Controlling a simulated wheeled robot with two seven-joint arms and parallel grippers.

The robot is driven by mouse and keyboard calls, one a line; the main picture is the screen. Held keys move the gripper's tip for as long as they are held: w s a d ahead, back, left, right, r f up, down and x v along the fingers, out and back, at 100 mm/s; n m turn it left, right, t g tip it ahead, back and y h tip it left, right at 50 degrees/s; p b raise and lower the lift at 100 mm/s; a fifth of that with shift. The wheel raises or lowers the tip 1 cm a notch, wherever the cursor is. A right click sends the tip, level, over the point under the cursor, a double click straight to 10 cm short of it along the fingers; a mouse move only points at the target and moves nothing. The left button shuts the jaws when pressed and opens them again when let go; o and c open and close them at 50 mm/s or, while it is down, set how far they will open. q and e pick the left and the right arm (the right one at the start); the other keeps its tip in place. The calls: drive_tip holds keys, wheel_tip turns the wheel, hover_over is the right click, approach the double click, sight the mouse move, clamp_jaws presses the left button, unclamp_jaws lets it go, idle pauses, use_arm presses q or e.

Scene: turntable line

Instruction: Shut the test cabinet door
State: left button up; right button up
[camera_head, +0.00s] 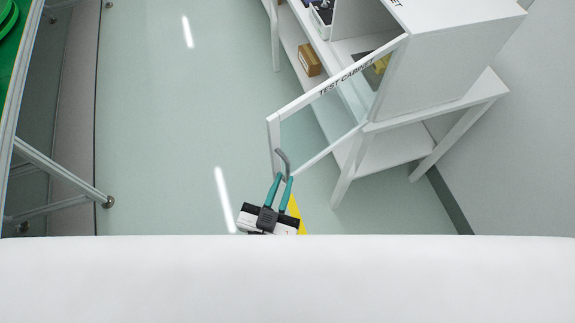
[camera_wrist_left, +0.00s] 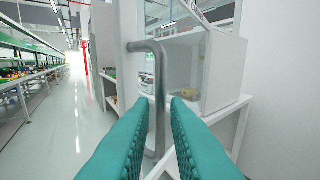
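The test cabinet (camera_head: 430,70) is a white box on a white table at the right of the head view, also in the left wrist view (camera_wrist_left: 222,70). Its white-framed, see-through door (camera_head: 300,104), lettered TEST CABINET, stands open, swung out toward the lower left. A grey bent bar handle (camera_head: 283,157) is near the door's free edge; it shows large in the left wrist view (camera_wrist_left: 160,85). My left gripper (camera_head: 281,178) has its teal fingers at the handle. In the left wrist view its fingers (camera_wrist_left: 161,100) are apart, with the bar between them. My right gripper is not in view.
The table (camera_head: 482,94) has a lower shelf with a brown box (camera_head: 309,60). A yellow-green item (camera_head: 380,66) shows through the door glass. A metal-framed bench (camera_head: 60,172) stands at the left. The floor (camera_head: 180,110) between is clear. A wall is at the right.

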sight(287, 174)
use_arm(q)
drive_tip(key=shift+x, duration=1.95)
clamp_jaws()
drive_tip(key=shift+a+p, duration=0.1)
drive_tip(key=shift+p, duration=0.2)
